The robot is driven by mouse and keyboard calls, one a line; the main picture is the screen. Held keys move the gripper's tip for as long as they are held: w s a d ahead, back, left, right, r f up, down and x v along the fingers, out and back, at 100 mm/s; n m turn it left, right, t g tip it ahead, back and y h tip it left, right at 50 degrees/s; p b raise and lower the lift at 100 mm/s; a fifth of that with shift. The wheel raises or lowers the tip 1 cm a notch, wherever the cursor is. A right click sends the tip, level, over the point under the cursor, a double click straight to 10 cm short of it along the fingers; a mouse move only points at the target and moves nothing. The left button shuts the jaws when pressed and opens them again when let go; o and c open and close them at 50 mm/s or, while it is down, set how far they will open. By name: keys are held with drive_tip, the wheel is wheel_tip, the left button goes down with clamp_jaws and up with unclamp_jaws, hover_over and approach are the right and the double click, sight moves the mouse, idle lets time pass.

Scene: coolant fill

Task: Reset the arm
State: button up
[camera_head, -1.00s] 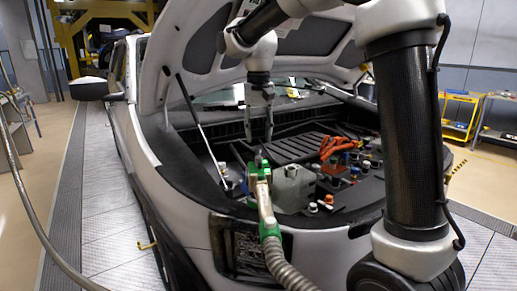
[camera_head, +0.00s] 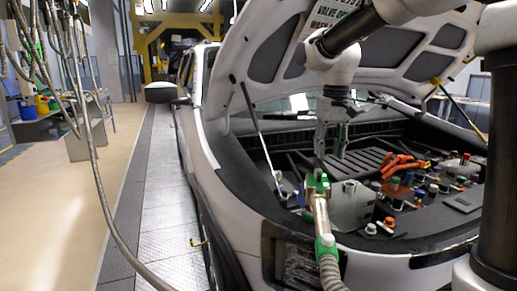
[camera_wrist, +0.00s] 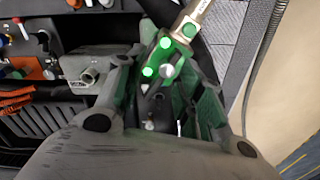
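My gripper (camera_head: 331,152) hangs above the front left of the engine bay. Its two fingers are apart, with green inner pads, and nothing is held between them. The green and metal filling nozzle (camera_head: 319,198) stands below the fingertips, beside a grey tank (camera_head: 352,203), with its hose running down in front of the car. In the wrist view, the nozzle's green head (camera_wrist: 167,58) shows beyond and between the open fingers of my gripper (camera_wrist: 165,85). The nozzle's lower tip and its seat are hidden.
The raised hood (camera_head: 285,48) is close above and behind my arm, with a thin prop rod (camera_head: 258,132) left of the gripper. Orange cables (camera_head: 400,163) and coloured caps lie to the right.

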drive_tip(key=s+d+t, duration=0.1)
drive_tip(key=s+d, duration=0.3)
drive_tip(key=s, duration=0.4)
drive_tip(key=s+d+f+t, duration=0.1)
drive_tip(key=s+d, duration=0.3)
drive_tip(key=s, duration=0.4)
drive_tip(key=s+d+f+t, duration=0.1)
drive_tip(key=s+d, duration=0.3)
drive_tip(key=s, duration=0.4)
drive_tip(key=shift+s+d+t, duration=0.25)
drive_tip(key=shift+d+t, duration=0.1)
drive_tip(key=shift+t, duration=0.25)
